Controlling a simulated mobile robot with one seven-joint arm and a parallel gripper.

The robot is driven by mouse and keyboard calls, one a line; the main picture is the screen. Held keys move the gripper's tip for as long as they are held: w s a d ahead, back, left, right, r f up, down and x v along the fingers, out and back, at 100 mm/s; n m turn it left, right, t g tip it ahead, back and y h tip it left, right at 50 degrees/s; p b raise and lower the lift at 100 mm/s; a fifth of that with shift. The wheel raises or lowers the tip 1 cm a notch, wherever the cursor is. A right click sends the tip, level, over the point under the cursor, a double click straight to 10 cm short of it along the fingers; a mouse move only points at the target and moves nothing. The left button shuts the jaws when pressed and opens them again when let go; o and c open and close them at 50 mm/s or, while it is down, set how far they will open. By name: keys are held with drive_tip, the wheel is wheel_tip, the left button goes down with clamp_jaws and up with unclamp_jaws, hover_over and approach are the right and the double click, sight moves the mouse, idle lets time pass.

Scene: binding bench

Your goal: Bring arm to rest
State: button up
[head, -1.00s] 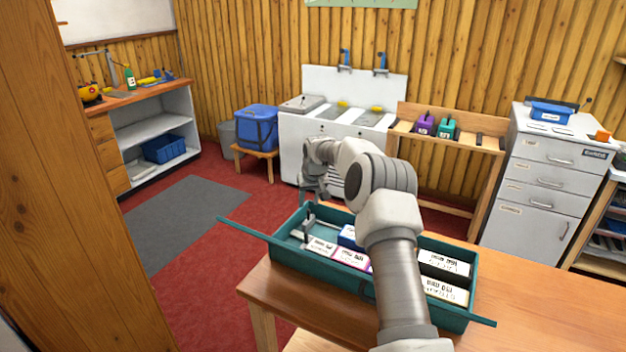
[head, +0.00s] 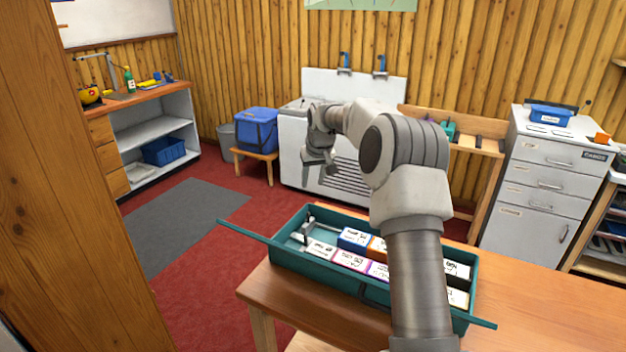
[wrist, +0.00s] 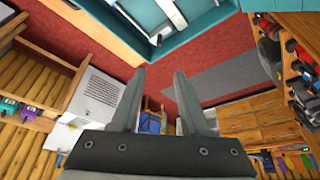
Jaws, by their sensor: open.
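My gripper (head: 318,163) is raised above and behind the left end of the teal tray (head: 290,256) in the head view. In the wrist view its two fingers (wrist: 160,92) stand apart with nothing between them. My arm crosses the tray's right part and hides some of what lies there. The tray holds several labelled boxes, among them a blue one (head: 354,238) and a white one (head: 320,250). The tray's edge also shows at the top of the wrist view (wrist: 205,22).
The tray stands on a wooden table (head: 540,300). Behind are a white sink unit (head: 300,160), a shelf with a teal item (head: 449,130) and a grey drawer cabinet (head: 545,180). A blue box (head: 256,130) sits on a stool. A wooden post (head: 70,200) fills the left.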

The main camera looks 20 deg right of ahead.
drive_tip(key=s+a+r+h, duration=0.1)
drive_tip(key=s+a+r, duration=0.3)
drive_tip(key=s+r, duration=0.45)
drive_tip(key=s+a+r, duration=0.4)
drive_tip(key=s+r, duration=0.2)
drive_tip(key=s, duration=0.5)
drive_tip(key=s+a+f, duration=0.1)
drive_tip(key=s+f, duration=0.1)
drive_tip(key=s, duration=1.1)
drive_tip(key=s+a+f+t+y, duration=0.1)
drive_tip(key=s+a+f, duration=0.1)
drive_tip(key=s, duration=1.1)
drive_tip(key=shift+s, duration=0.35)
drive_tip(key=shift+d, duration=0.1)
